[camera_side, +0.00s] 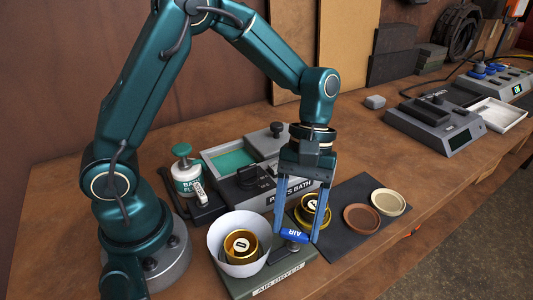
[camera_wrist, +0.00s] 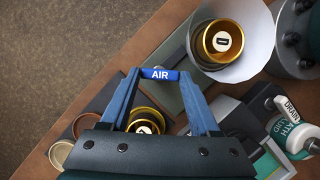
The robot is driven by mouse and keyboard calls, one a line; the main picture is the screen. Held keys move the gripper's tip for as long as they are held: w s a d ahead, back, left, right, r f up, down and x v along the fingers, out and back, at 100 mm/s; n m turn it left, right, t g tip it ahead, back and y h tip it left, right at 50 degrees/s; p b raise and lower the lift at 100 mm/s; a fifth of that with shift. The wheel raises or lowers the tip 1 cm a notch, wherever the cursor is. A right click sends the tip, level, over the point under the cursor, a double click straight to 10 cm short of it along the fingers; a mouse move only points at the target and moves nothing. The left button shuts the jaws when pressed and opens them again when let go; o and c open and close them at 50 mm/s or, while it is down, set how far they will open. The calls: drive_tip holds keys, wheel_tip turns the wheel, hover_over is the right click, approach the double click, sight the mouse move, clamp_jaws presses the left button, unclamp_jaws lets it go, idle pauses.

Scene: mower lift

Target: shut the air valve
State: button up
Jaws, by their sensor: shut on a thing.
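The air valve has a blue handle marked AIR (camera_side: 294,235), on a short grey stem at the back right of the air dryer (camera_side: 279,281). The blue handle also shows in the wrist view (camera_wrist: 160,74), level between my fingertips. My gripper (camera_side: 298,234) points down from above, and its two blue fingers are shut on the handle, one at each end. The dryer is a grey-green box with a white bowl (camera_side: 216,240) on its left part. A gold cup marked D (camera_side: 241,244) sits in the bowl. The stem is partly hidden.
A second gold cup (camera_side: 312,204) stands just behind my fingers on a dark mat, with a brown dish (camera_side: 361,218) and a tan dish (camera_side: 388,202) to its right. The parts bath (camera_side: 262,181) and a bath fluid bottle (camera_side: 187,171) stand behind. The bench front right is clear.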

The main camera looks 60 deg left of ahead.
drive_tip(key=m+y, duration=0.1)
drive_tip(key=m, duration=0.3)
drive_tip(key=shift+w+d+m+g+y, duration=0.1)
drive_tip(key=shift+d+m+g+y, duration=0.1)
drive_tip(key=shift+m+g+y, duration=0.15)
drive_tip(key=shift+d+m+y, duration=0.1)
drive_tip(key=shift+m+y, duration=0.55)
drive_tip(key=shift+m, duration=1)
drive_tip(key=shift+g, duration=0.25)
drive_tip(key=o, duration=1.4)
drive_tip(key=shift+c, duration=0.2)
drive_tip(key=v, duration=0.5)
drive_tip(key=shift+r, duration=0.1)
